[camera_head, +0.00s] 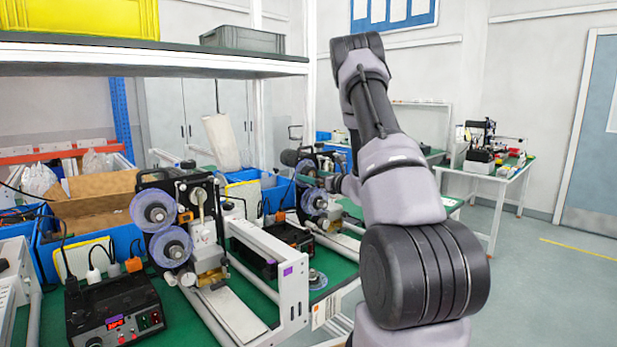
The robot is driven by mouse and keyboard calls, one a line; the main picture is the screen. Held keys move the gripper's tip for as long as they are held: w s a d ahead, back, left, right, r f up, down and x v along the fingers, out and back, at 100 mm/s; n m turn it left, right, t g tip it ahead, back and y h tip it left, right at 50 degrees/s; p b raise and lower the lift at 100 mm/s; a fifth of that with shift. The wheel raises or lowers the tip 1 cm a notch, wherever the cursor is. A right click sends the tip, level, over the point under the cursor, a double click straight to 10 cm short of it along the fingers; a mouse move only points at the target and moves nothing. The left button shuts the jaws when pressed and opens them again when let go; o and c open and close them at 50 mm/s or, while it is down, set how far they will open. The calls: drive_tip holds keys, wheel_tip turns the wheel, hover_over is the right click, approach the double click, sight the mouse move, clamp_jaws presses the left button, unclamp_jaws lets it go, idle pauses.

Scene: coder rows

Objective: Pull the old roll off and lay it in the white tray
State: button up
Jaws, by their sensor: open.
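A near coder (205,235) stands on the green bench with two translucent, blue-rimmed reels, an upper reel (154,211) and a lower reel (171,246). A second coder (332,226) stands farther back and has similar reels (313,201). I cannot tell which reel is the old roll. My arm rises at the right and partly covers the area by the second coder. My gripper cannot be made out; the arm's far end is hidden behind its nearer links. I cannot pick out a white tray with certainty.
A black control box (113,314) with a red display sits at front left. Blue bins (48,250) with cardboard stand behind it. A shelf (150,62) hangs over the bench. Another table (490,181) stands at the back right. The floor (540,290) at right is clear.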

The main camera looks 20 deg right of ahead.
drive_tip(key=c, duration=1.2)
drive_tip(key=shift+v, duration=2.7)
drive_tip(key=shift+s, duration=0.1)
